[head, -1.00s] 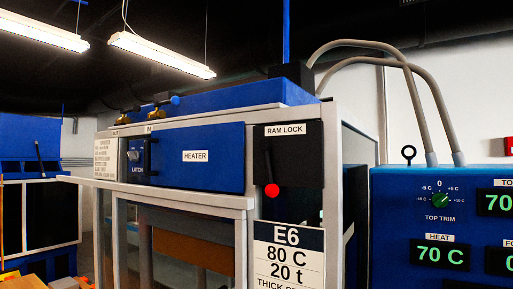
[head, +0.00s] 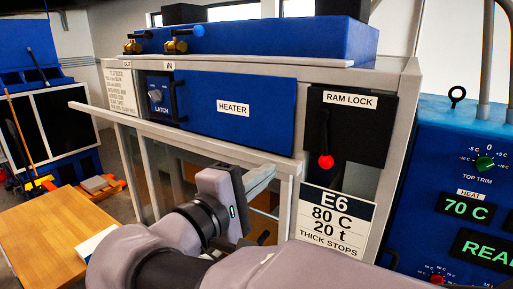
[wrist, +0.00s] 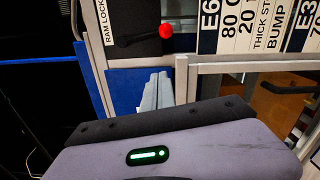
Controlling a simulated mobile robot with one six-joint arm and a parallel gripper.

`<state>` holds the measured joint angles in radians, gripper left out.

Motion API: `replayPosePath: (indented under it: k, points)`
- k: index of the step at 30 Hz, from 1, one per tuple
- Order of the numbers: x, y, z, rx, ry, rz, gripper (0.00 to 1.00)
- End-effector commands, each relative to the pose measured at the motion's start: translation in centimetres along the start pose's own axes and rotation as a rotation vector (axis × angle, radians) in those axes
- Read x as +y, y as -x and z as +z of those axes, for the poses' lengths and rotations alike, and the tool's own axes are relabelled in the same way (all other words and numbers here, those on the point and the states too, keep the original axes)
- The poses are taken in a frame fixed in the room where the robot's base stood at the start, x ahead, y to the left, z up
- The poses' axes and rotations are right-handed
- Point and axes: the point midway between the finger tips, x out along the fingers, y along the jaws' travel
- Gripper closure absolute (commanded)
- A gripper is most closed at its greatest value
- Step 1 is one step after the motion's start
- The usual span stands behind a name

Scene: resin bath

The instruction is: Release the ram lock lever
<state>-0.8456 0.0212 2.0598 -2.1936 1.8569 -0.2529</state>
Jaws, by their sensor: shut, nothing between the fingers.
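The ram lock lever (head: 326,162) has a red ball knob and hangs down on a black plate labelled RAM LOCK (head: 365,135), on the front of the press. Its dark arm is hard to make out against the plate. In the wrist view the red knob (wrist: 166,31) shows at the upper middle, beyond the fingertips. My gripper (head: 268,172) is shut and empty, in front of the press, lower and to the left of the knob in the head view. Its pale fingers also show in the wrist view (wrist: 156,90), apart from the knob.
A white E6 sign (head: 335,218) hangs just below the lever. A blue heater panel (head: 235,115) and a pale horizontal bar (head: 185,135) are to the left. A blue control cabinet (head: 465,170) stands right. A wooden table (head: 45,225) is at lower left.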

Motion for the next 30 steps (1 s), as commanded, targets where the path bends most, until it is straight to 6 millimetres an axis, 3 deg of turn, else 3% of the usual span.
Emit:
replayPosePath:
  k: [5, 19, 24, 30]
  points:
    - [0.0, -0.8, 0.1, -0.003, 0.0, -0.001, 1.0]
    - [0.1, -10.4, 0.5, -0.004, 0.001, -0.003, 1.0]
    - [0.1, -10.8, 3.0, -0.002, 0.0, -0.002, 1.0]
    - [0.0, -11.0, 4.0, 0.0, 0.0, -0.002, 1.0]
